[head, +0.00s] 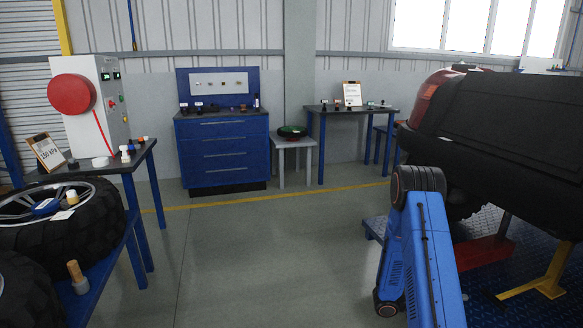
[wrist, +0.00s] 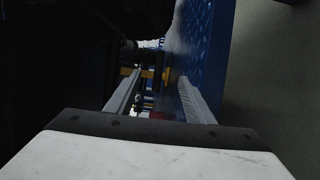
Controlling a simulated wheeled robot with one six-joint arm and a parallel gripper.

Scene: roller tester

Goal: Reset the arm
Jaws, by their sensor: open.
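My blue arm (head: 425,250) shows in the head view at the lower right, bent, with its upper joint beside the dark car body (head: 510,105). My gripper does not show in the head view. In the wrist view my gripper (wrist: 155,88) is open, with its two grey fingers apart and nothing between them. Past the fingers I see a blue patterned plate (wrist: 205,50) and a yellow-orange part (wrist: 155,74). A large dark shape fills the left of that view, and I cannot tell what it is.
A blue drawer cabinet (head: 222,150) and a dark-topped table (head: 350,110) stand at the back. At left are a bench (head: 130,162) with a red-and-white machine (head: 92,105) and large tyres (head: 75,230). The grey floor (head: 270,260) between is clear. A yellow stand (head: 545,285) is at lower right.

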